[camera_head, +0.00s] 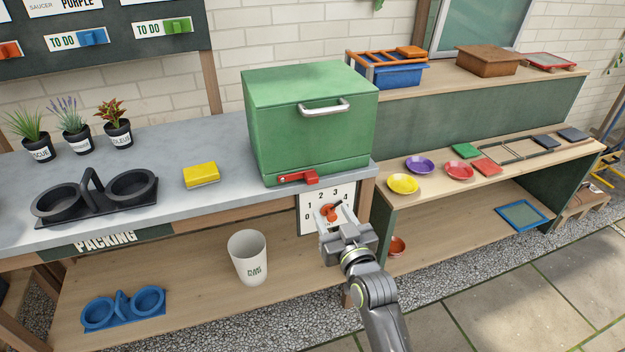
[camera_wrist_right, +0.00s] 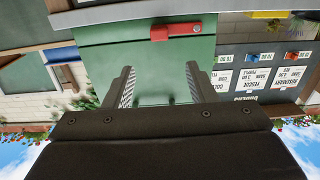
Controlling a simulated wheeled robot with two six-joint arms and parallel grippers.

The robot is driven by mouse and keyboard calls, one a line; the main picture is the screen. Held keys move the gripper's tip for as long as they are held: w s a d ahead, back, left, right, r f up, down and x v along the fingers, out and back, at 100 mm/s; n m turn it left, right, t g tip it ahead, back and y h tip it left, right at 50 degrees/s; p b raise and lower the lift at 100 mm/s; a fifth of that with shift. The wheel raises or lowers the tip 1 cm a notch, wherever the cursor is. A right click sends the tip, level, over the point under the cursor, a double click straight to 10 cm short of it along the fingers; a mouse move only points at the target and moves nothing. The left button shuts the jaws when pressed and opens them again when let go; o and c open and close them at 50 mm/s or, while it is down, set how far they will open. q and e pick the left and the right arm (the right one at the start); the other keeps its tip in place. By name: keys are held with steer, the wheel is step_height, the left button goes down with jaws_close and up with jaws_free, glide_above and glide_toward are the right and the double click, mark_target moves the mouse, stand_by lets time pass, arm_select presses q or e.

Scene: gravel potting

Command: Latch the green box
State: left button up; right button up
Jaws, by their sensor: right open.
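The green box (camera_head: 305,125) stands on the grey counter near its right end, with its lid down and a silver handle (camera_head: 325,107) on its front. A red latch lever (camera_head: 298,177) lies about level along the box's lower front edge. The red latch (camera_wrist_right: 175,32) also shows in the right wrist view, at the top, on the box's green face. My right gripper (camera_head: 332,222) is open and empty, below the latch and in front of the number dial. My left gripper is not in view.
A yellow sponge (camera_head: 201,175) and a black twin holder (camera_head: 95,197) lie left of the box. A white cup (camera_head: 248,257) stands on the lower shelf. Coloured saucers (camera_head: 403,184) sit on the right bench.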

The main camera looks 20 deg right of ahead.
mark_target(313, 180)
steer(key=w, duration=0.7)
steer(key=w+b, duration=0.1)
steer(key=w, duration=0.5)
steer(key=shift+w+a, duration=0.2)
steer(key=shift+w, duration=0.15)
jaws_close()
